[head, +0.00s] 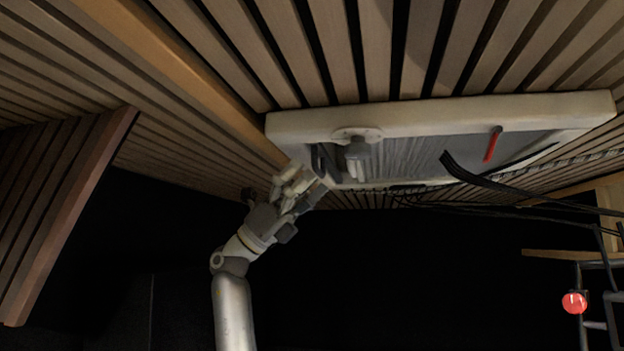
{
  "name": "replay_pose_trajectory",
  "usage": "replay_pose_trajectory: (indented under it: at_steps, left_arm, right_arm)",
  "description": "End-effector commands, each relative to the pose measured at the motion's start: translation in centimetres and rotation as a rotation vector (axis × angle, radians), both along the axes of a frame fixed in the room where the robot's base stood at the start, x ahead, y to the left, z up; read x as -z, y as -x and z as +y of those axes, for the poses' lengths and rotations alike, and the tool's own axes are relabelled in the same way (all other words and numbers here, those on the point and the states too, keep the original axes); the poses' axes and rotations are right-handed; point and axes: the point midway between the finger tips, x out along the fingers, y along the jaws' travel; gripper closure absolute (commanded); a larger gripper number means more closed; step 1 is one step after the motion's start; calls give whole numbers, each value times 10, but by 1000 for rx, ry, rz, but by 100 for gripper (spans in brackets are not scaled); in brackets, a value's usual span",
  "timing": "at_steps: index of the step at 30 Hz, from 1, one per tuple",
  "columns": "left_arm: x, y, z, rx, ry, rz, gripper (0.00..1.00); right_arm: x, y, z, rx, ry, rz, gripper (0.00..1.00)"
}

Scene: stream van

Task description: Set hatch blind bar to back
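The roof hatch (440,115) is a pale rectangular frame set in the slatted ceiling. A grey, pleated-looking blind surface (415,158) fills much of its opening. A thin dark edge (525,160) runs along the near right side of the opening; I cannot tell if it is the blind bar. My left gripper (322,168) is raised to the left end of the hatch, with dark fingertips at the frame's near left corner. I cannot tell whether it touches anything or how far its fingers are apart. My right gripper is not in view.
A pale and grey fitting (357,148) sits on the hatch close right of my gripper. A red handle (493,143) is at the hatch's right. Black cables (500,184) hang below it. A red lamp (574,302) and metal rack are at lower right. A wooden panel (65,205) hangs left.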

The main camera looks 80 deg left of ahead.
Motion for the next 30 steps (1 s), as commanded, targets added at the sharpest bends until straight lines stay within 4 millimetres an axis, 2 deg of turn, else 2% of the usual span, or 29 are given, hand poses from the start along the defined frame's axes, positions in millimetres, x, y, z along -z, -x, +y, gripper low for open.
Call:
replay_pose_trajectory:
  at_steps: [11,24,30]
  left_arm:
    - [8,6,3,1,-1,-1,0]
    - [64,57,30,1,3,-2,0]
    - [81,72,38,1,1,-1,0]
  right_arm:
    - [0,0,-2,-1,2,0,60]
    - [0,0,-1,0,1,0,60]
    - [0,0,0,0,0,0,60]
